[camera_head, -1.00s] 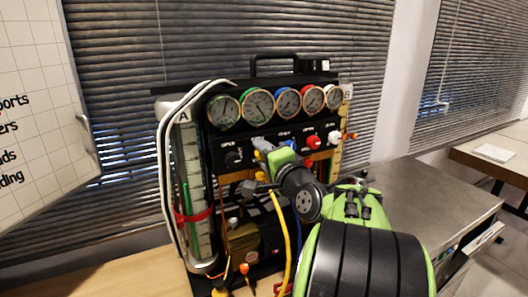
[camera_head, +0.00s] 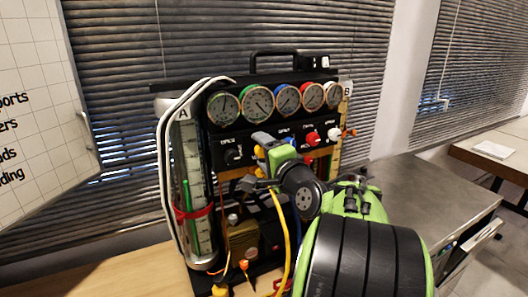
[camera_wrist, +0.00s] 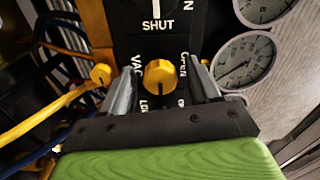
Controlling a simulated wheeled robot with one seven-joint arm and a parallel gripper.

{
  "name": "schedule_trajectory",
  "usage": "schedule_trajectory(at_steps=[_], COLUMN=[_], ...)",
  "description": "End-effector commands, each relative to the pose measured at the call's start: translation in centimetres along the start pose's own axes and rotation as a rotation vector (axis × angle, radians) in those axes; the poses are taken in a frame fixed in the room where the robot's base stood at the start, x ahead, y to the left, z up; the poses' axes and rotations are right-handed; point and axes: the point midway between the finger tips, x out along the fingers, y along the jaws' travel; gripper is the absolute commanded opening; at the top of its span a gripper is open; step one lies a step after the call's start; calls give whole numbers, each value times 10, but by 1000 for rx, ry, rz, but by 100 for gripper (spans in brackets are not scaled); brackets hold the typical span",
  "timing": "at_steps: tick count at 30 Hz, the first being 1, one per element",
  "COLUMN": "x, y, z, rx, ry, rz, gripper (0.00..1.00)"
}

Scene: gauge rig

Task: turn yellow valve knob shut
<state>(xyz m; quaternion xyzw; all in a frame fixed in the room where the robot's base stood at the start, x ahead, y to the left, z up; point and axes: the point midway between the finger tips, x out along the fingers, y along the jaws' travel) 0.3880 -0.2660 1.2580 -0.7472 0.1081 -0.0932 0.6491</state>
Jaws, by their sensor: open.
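The yellow valve knob (camera_wrist: 160,77) shows in the wrist view on a black panel with white lettering around it, partly hidden by glare-free shadow at its lower side. A dark mark on it points toward the bottom of the picture. My gripper (camera_wrist: 163,82) is open, with one finger on each side of the knob and a visible gap to each. I cannot tell whether the fingertips reach the knob's depth. In the head view my gripper (camera_head: 257,172) is at the front of the gauge rig (camera_head: 252,88), below the gauges, and largely hides the knob area.
A yellow hose (camera_wrist: 45,122) with a yellow fitting (camera_wrist: 101,73) runs left of my gripper. Gauges (camera_wrist: 244,60) lie to its right in the wrist view. The red knob (camera_head: 313,138) and white knob (camera_head: 334,133) sit farther right. The metal table (camera_head: 425,195) is clear.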

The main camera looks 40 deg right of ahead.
Motion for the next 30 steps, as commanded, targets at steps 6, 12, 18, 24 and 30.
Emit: schedule_trajectory(at_steps=[6, 12, 18, 24, 30], x=[-7, -54, -111, -150, -158], y=[0, 1, 1, 1, 0], z=[0, -1, 0, 0, 0], rx=[0, 0, 0, 0, -1], ry=[1, 6, 5, 2, 0], rz=[0, -3, -5, -1, 0], gripper=[61, 61, 61, 61, 61])
